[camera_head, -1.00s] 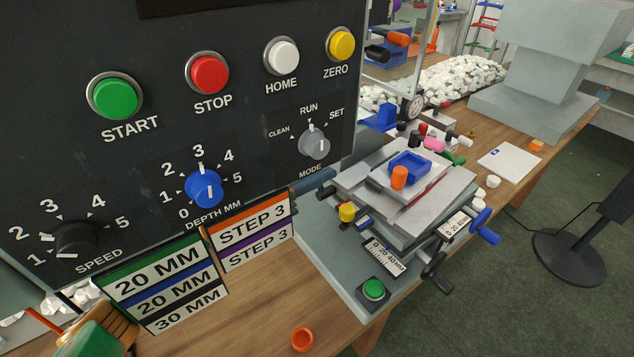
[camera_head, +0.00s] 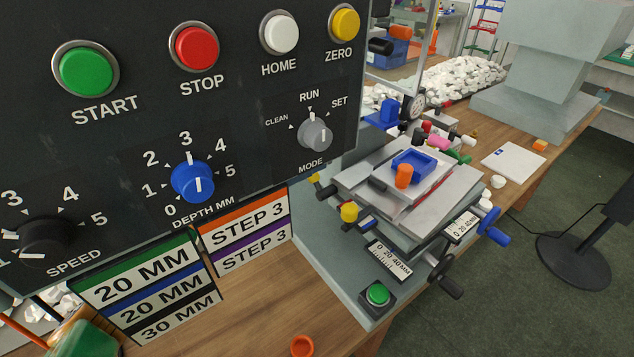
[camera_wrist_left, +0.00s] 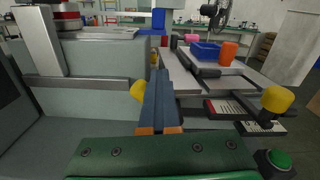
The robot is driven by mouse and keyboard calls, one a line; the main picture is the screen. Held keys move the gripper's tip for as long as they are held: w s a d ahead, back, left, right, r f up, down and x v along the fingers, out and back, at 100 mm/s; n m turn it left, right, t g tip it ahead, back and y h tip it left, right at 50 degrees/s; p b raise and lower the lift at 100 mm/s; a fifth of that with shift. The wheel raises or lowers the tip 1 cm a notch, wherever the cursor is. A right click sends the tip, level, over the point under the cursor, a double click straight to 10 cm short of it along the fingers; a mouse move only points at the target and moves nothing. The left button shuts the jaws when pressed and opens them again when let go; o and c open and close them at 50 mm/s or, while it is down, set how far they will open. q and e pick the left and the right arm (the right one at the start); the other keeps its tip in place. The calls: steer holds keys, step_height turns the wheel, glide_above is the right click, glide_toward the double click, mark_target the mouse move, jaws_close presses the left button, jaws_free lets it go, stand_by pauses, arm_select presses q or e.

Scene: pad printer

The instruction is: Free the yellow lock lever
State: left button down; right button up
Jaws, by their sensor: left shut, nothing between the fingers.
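In the left wrist view my left gripper (camera_wrist_left: 160,76) is shut, its two blue-grey fingers together and empty. A yellow piece (camera_wrist_left: 137,90) shows just left of the fingers; I cannot tell whether they touch. More yellow shows behind the fingertips. In the head view a small yellow part (camera_head: 313,178) peeks out past the panel's edge, beside the slide stage (camera_head: 440,205). A yellow knob (camera_head: 349,212) stands at the stage's near left corner; it also shows at right in the wrist view (camera_wrist_left: 278,98). I cannot tell for sure which is the lock lever.
The control panel (camera_head: 240,120) and hanging step signs (camera_head: 245,232) block the left side of the head view. A blue tray (camera_head: 413,166) and orange cylinder (camera_head: 403,176) sit on the stage. A green button (camera_head: 377,293) stands in front.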

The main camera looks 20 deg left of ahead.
arm_select(q)
steer(key=shift+w+a+f+b, duration=0.3)
steer(key=shift+a+b, duration=0.1)
steer(key=shift+b, duration=0.1)
steer(key=shift+d+r+p, duration=0.1)
steer(key=shift+r+p, duration=0.35)
steer(key=shift+p, duration=0.25)
steer(key=shift+s+d+r+p, duration=0.15)
steer(key=shift+s+p, duration=0.05)
steer(key=shift+p, duration=0.15)
steer(key=b+v, duration=0.3)
steer(key=v, duration=0.3)
steer(key=shift+b, duration=0.3)
